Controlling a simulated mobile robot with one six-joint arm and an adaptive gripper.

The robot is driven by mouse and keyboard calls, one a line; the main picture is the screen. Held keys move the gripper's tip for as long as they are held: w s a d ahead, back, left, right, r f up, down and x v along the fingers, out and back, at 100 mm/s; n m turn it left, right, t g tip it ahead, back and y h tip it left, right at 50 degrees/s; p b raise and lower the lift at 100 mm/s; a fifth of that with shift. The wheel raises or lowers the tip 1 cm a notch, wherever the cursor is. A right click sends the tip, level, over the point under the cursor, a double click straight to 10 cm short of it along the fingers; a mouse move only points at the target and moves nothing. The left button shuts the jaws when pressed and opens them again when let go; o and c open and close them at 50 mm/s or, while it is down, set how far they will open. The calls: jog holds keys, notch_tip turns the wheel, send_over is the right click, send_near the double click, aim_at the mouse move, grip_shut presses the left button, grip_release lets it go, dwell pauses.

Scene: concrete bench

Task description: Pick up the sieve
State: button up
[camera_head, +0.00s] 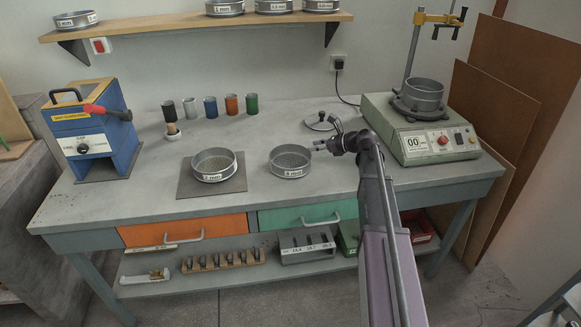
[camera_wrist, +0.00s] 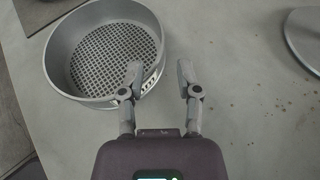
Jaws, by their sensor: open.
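A round grey metal sieve (camera_head: 290,160) with a white label sits flat on the bench, right of the middle. In the wrist view the sieve (camera_wrist: 112,55) fills the upper left, its perforated floor showing. My gripper (camera_head: 322,146) is at its right side, and it also shows in the wrist view (camera_wrist: 157,75). The jaws are open and empty. The left finger overlaps the sieve's right rim in the picture, and the right finger is over bare bench. I cannot tell whether the left finger touches the rim.
Another sieve (camera_head: 213,165) sits on a dark mat (camera_head: 233,183) to the left. A lid (camera_head: 321,121) lies behind my gripper. A shaker (camera_head: 420,135) carrying a sieve (camera_head: 422,92) stands right. Several coloured cups and a blue machine (camera_head: 92,130) are left. The front right bench is clear.

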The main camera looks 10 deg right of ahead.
aim_at(290, 161)
dwell(0.3)
jog(key=shift+b+x, duration=1.05)
jog(key=shift+x, duration=1.7)
grip_shut()
